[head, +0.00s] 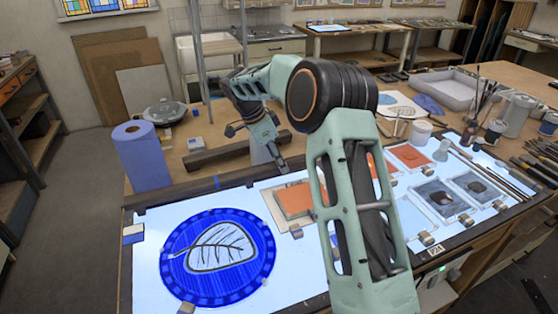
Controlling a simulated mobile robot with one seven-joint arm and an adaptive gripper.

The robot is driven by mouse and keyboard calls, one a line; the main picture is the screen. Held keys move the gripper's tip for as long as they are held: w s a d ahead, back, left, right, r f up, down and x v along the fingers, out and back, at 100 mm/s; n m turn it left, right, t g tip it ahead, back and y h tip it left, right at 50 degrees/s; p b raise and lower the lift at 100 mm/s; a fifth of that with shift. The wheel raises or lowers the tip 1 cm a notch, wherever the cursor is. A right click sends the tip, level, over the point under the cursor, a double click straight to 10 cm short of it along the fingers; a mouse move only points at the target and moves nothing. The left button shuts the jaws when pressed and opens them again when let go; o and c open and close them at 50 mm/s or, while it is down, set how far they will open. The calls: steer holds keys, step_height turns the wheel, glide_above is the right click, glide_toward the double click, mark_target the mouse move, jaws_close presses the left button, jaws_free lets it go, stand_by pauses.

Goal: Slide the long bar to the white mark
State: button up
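A long dark brown bar (215,157) lies on the wooden table, along the back edge of the light table. Its left end is near the blue roll, and its right part runs behind my gripper. My gripper (279,165) points down in front of the bar, right of its middle. Whether the fingers touch the bar, or are open or shut, is not clear. I cannot pick out a white mark with certainty. A small white block (194,144) sits behind the bar's left part.
The lit light table (150,285) holds a blue round glass panel (218,256) with a leaf and several small glass pieces. A blue paper roll (142,156) stands left of the bar. Jars, brushes and a grey tray (445,90) are at the right. My arm hides the middle.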

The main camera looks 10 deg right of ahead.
jaws_close()
steer(key=shift+s+d+f+b, duration=0.15)
steer(key=shift+s+b, duration=0.55)
steer(key=shift+b, duration=0.3)
steer(key=shift+s+d+r+b, duration=0.15)
steer(key=shift+s+b, duration=0.2)
steer(key=shift+s, duration=0.2)
steer(key=shift+s+d+r+b, duration=0.1)
steer(key=shift+s+b, duration=0.25)
steer(key=shift+s, duration=0.15)
steer(key=o, duration=0.5)
jaws_free()
